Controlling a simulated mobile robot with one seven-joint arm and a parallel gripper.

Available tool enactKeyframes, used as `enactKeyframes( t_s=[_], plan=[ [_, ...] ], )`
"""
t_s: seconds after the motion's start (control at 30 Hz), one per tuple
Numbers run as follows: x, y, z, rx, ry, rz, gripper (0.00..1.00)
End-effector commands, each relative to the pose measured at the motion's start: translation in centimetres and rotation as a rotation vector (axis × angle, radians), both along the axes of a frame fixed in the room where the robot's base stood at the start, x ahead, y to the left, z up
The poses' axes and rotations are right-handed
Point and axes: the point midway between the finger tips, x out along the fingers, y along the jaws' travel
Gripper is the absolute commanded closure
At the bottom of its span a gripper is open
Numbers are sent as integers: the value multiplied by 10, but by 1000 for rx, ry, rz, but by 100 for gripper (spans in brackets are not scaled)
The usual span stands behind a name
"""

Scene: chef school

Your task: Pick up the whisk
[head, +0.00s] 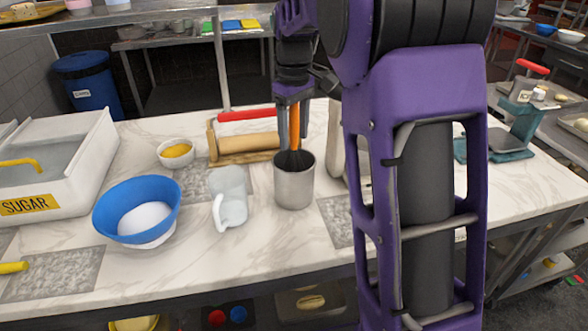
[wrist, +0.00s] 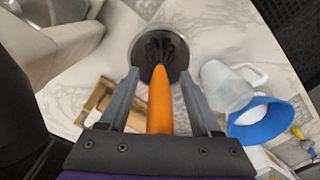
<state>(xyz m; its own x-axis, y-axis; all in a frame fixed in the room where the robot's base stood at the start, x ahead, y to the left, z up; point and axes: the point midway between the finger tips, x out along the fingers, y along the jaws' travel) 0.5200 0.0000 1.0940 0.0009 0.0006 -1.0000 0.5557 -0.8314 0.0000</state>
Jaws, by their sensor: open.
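The whisk has an orange handle (head: 294,128) and a black head, and stands nearly upright in a metal canister (head: 294,190) on the marble counter. In the wrist view, the whisk's orange handle (wrist: 160,105) runs between my fingers, and its black wires sit inside the canister (wrist: 182,54). My gripper (head: 293,125) is above the canister, pointing down. Its fingers (wrist: 159,76) are open, one on each side of the handle, with visible gaps in the wrist view. The lower end of the whisk is hidden in the canister.
A rolling pin (head: 250,143) on a wooden board lies behind the canister. The sugar bin (head: 85,165) is far left. The counter's front strip is mostly clear.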

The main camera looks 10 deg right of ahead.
Motion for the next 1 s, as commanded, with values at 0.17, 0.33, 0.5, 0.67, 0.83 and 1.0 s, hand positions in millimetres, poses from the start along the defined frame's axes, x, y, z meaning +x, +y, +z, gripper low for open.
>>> enactKeyframes(
  t_s=[0.17,0.33,0.5,0.67,0.83,1.0],
  plan=[
    [0,0,0,0,0,0,64],
    [0,0,0,0,0,0,95],
    [0,0,0,0,0,0,100],
    [0,0,1,0,0,0,100],
    [0,0,4,-1,-1,0,100],
    [1,0,21,-1,-3,0,100]
  ],
)
